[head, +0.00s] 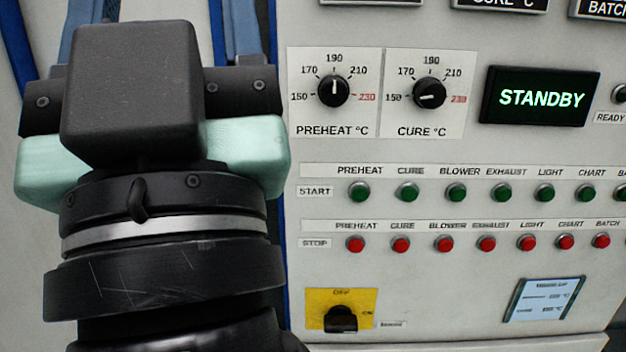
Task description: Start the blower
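The green blower start button (457,193) is third from the left in the START row of a pale control panel, under its BLOWER label. The red blower stop button (445,243) sits below it in the STOP row. A display (541,97) at the upper right reads STANDBY. My gripper (152,110) fills the left of the head view, seen from behind, with a black block and mint-green sides. It is left of the button rows and apart from the blower button in the picture. Its fingertips are hidden, so its opening and any contact do not show.
Other green start buttons (408,192) and red stop buttons (401,244) flank the blower pair closely. Above are the preheat knob (334,91), at about 190, and the cure knob (430,94). Below are a black rotary switch (341,319) on a yellow plate and a small notice (544,299).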

